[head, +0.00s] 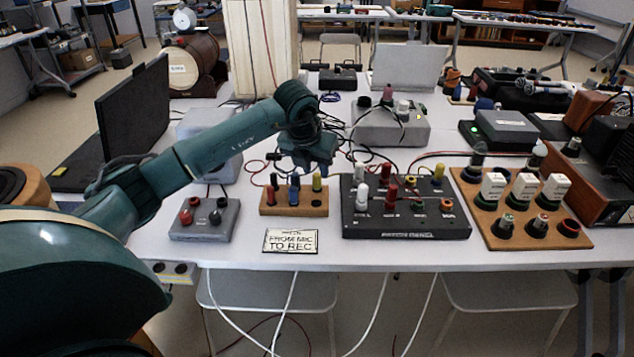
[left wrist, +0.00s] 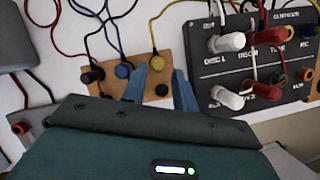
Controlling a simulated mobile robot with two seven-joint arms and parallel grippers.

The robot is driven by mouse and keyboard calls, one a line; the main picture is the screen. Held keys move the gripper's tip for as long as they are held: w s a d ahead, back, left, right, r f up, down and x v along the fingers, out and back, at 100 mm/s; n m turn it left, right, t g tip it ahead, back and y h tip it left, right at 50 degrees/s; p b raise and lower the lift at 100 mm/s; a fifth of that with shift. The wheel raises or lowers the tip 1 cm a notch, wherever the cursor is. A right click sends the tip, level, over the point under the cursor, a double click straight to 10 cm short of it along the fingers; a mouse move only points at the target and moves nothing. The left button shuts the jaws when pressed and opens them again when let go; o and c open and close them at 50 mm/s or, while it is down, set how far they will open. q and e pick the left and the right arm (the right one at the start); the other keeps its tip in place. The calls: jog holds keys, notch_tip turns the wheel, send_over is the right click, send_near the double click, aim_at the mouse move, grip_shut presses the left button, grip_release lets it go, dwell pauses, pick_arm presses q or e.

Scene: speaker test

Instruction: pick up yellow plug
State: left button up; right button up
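A yellow plug (head: 317,182) stands upright at the right end of a small wooden board (head: 283,209), beside a blue plug (head: 294,190) and a black plug (head: 273,184). My left gripper (head: 308,163) is above the right part of this board. In the left wrist view its two blue fingers (left wrist: 160,74) are apart with nothing held between them. There the yellow plug (left wrist: 161,62), with a yellow cable, shows just beyond the gap between the fingertips; whether they touch it I cannot tell. A second yellow plug (head: 438,173) stands on the black panel (head: 405,229). My right gripper is not in view.
The black panel with several red and white plugs is just right of the board. A grey box (head: 204,220) with red and black knobs is at left. A label card (head: 290,240) lies in front. Loose cables run behind the board. A laptop (head: 135,115) stands at left.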

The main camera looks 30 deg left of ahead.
aim_at(316, 175)
pick_arm(q)
jog(key=x, duration=0.4)
jog(key=shift+w+a+f, duration=0.1)
jog(key=shift+f, duration=0.15)
grip_shut()
